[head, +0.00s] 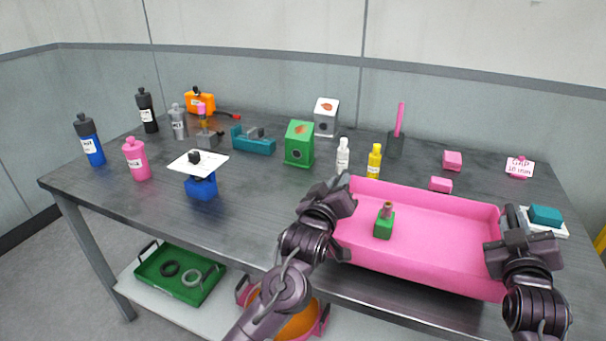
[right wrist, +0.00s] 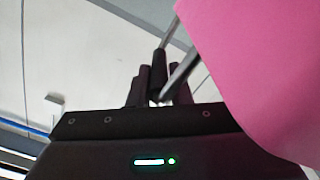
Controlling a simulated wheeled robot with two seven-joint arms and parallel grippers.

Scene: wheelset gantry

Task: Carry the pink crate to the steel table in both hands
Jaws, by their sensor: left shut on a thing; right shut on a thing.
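The pink crate (head: 430,262) is at the front right of the steel table (head: 250,215), level, its far wall over the tabletop. I cannot tell whether its base rests on the table. A green block with a brown knob (head: 384,222) is inside it. My left gripper (head: 343,190) is shut on the crate's left end. My right gripper (head: 512,222) is shut on its right end; the fingertips are partly hidden. In the right wrist view the crate's pink wall (right wrist: 270,70) fills the upper right, beside the gripper fingers (right wrist: 160,85).
Behind the crate stand a yellow bottle (head: 374,161), a white bottle (head: 343,156) and pink blocks (head: 452,161). A teal block (head: 546,215) lies close to the right end. A green tray (head: 180,275) sits on the lower shelf. The table's front middle is clear.

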